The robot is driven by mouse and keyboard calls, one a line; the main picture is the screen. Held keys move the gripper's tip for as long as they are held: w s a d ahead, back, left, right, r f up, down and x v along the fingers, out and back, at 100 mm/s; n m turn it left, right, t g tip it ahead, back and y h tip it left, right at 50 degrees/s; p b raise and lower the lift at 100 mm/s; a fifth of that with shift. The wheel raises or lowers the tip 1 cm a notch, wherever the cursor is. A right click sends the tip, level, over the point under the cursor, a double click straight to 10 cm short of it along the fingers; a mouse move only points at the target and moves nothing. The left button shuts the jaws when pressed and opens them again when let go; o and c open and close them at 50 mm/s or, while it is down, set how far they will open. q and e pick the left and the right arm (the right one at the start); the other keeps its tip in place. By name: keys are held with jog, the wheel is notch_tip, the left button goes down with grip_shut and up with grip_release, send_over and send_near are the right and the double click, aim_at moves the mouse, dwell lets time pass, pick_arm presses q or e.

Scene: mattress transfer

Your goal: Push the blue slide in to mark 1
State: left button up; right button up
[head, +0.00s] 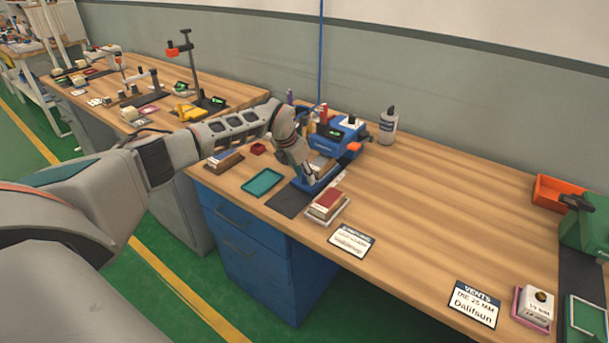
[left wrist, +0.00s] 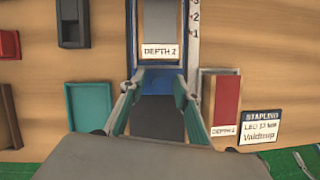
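The blue stapling machine (head: 345,133) stands near the back of the bench. Its blue slide (head: 322,178) sticks out at the front; in the left wrist view the slide (left wrist: 158,82) shows its blue front end and a white "DEPTH" label, whose digit is hard to read. A white scale (left wrist: 194,20) with marks 1, 2 and 3 runs along its right side, mark 1 nearest my gripper. My left gripper (left wrist: 157,92) has its fingers apart, one towards each side of the slide's front end. Whether they touch it I cannot tell. My right gripper is not in view.
A teal tray (head: 263,182) lies left of the slide and a tray with a dark red block (head: 327,203) right of it. A dark mat (head: 288,202) lies in front. A white bottle (head: 388,125) stands behind. The bench middle is clear.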

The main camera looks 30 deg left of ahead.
pick_arm(q)
jog(key=v, duration=1.1)
jog(key=shift+s+r, duration=0.2)
jog(key=shift+r, duration=0.1)
